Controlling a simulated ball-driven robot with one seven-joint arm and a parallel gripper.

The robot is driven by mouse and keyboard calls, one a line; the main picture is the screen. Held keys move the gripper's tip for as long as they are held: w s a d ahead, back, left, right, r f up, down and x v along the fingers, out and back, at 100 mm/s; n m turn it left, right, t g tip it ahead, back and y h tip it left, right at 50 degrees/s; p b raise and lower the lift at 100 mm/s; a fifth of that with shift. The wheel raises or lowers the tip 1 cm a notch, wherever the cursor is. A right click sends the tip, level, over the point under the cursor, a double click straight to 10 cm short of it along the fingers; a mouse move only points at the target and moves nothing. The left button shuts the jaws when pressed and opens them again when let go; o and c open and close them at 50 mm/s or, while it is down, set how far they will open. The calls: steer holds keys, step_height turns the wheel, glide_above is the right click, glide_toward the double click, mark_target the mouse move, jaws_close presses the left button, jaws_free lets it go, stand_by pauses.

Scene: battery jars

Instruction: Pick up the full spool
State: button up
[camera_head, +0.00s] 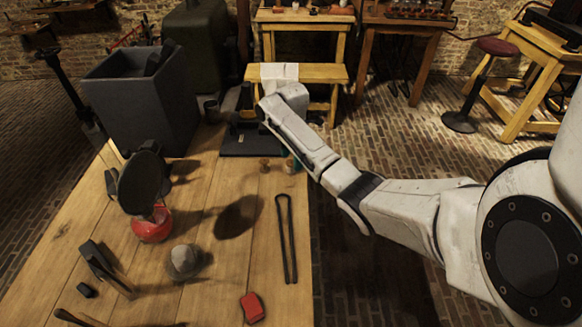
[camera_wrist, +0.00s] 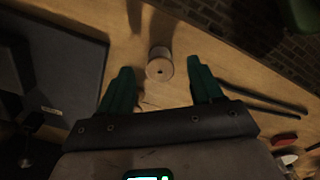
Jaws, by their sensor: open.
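In the wrist view a small round spool (camera_wrist: 159,64) with a pale end and a dark centre hole stands on the wooden bench. My gripper (camera_wrist: 160,70) is open, with its two green fingers on either side of the spool's picture position and nothing held. The height gap to the spool is hard to judge. In the head view a small brown spool-like piece (camera_head: 264,165) is on the bench below my arm's end. The fingers are mostly hidden there behind the arm. I cannot tell from these views how full the spool's winding is.
A black flat base (camera_head: 253,143) lies behind the spool; long black tongs (camera_head: 286,240) lie in front. A red block (camera_head: 252,308), a round grey lump (camera_head: 184,262) and a red vessel (camera_head: 152,226) under a dark disc stand nearer. A grey bin (camera_head: 135,100) is at back left.

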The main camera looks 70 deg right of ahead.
steer(key=shift+f, duration=0.9)
steer(key=c, duration=1.1)
steer(key=shift+r, duration=0.15)
steer(key=shift+w+r, duration=0.1)
steer(key=shift+r, duration=0.5)
steer(key=s+a+r+p, duration=0.2)
steer(key=s+r+p, duration=0.1)
steer(key=r, duration=0.1)
steer(key=s+a+r+p, duration=0.3)
steer(key=s+p, duration=0.1)
steer(key=s+a+r+p, duration=0.3)
steer(key=s+r, duration=0.1)
steer(key=shift+s+a+r, duration=0.1)
steer(key=shift+a+r, duration=0.1)
steer(key=shift+r, duration=0.1)
